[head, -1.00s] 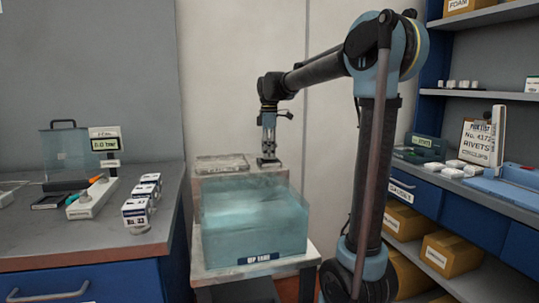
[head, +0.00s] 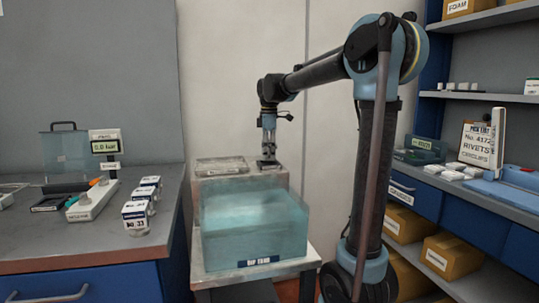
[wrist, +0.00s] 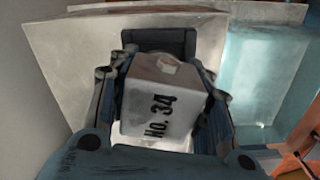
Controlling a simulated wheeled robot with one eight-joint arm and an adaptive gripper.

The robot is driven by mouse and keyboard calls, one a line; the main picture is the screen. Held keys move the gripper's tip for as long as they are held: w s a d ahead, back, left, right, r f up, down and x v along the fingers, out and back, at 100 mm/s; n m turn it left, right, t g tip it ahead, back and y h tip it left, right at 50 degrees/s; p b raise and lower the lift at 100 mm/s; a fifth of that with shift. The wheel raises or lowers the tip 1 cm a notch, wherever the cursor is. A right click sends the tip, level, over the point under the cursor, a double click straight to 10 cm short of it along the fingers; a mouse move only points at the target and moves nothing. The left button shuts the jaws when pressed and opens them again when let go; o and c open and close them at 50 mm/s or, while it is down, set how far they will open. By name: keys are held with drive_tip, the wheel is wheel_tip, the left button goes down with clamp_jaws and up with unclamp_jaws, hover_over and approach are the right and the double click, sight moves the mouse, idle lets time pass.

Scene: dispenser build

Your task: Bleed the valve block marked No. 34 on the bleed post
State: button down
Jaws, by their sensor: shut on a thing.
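In the wrist view, a white valve block (wrist: 158,95) marked No. 34 sits between the two fingers of my gripper (wrist: 160,112), which is shut on it. A small pale nub shows on its far end. In the head view my gripper (head: 268,150) points down over the back right of a pale box behind the tank, close to a dark piece on that box. The block is too small to make out there. I cannot tell whether it touches the dark piece. A bench unit (head: 92,200) with a display reading about 0.0 bar (head: 104,146) stands on the left bench.
A water-filled dip tank (head: 255,230) stands in front of the pale box (head: 230,186). Several white blocks, the front one marked No. 33 (head: 137,218), stand near the left bench's edge.

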drive_tip(key=shift+f, duration=0.75)
drive_tip(key=c, duration=1.1)
unclamp_jaws()
drive_tip(key=shift+r, duration=5.55)
